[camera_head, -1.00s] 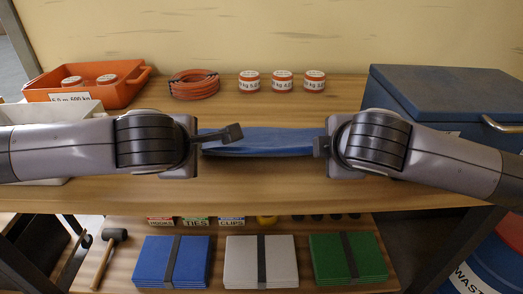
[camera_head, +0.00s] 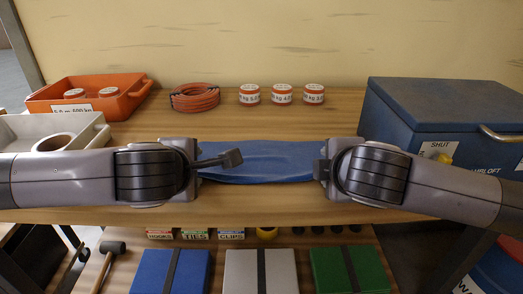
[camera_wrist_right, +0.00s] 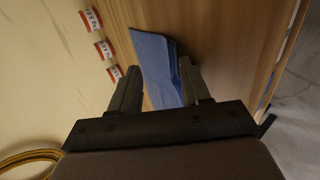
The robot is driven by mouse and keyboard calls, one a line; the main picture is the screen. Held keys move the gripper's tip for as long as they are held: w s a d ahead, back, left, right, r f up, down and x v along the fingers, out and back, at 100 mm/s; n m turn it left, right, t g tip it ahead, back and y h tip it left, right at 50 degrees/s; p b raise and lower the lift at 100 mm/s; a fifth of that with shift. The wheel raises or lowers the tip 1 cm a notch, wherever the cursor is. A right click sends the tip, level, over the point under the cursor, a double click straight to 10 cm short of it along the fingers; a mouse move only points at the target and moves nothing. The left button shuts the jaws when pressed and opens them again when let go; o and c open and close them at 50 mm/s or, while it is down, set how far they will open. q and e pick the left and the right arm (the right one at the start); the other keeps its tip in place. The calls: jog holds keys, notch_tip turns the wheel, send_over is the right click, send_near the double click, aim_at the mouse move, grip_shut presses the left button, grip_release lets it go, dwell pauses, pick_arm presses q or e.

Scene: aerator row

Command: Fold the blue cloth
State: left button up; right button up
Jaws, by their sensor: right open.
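The blue cloth (camera_head: 265,162) lies across the middle of the wooden shelf top, between my two grippers. My left gripper (camera_head: 222,159) is at the cloth's left end, with one dark finger reaching over it. Its other finger is hidden, so I cannot tell its opening. My right gripper (camera_head: 322,170) is at the cloth's right end. In the right wrist view the right gripper (camera_wrist_right: 160,88) has its fingers apart, with the cloth (camera_wrist_right: 155,62) showing between and beyond them. A lighter layer there lies beside a darker blue part. The hidden ends of the cloth cannot be seen.
An orange tray (camera_head: 125,98) and a grey tray (camera_head: 92,133) stand at the left. An orange hose coil (camera_head: 195,97) and three weights (camera_head: 281,95) stand behind the cloth. A blue chest (camera_head: 440,100) stands at the right.

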pick_arm(q)
jog(key=shift+r, duration=0.1)
pick_arm(e)
jog(key=shift+r, duration=0.1)
pick_arm(q)
jog(key=shift+s+r, duration=0.1)
jog(key=shift+r, duration=0.25)
pick_arm(e)
jog(key=shift+s+r, duration=0.1)
jog(key=shift+r, duration=0.2)
pick_arm(q)
jog(key=s+r, duration=0.5)
jog(key=r, duration=0.3)
jog(key=shift+s, duration=0.4)
pick_arm(e)
jog(key=s+r, duration=0.5)
jog(key=r, duration=0.3)
jog(key=shift+s+r, duration=0.15)
jog(key=shift+s, duration=0.25)
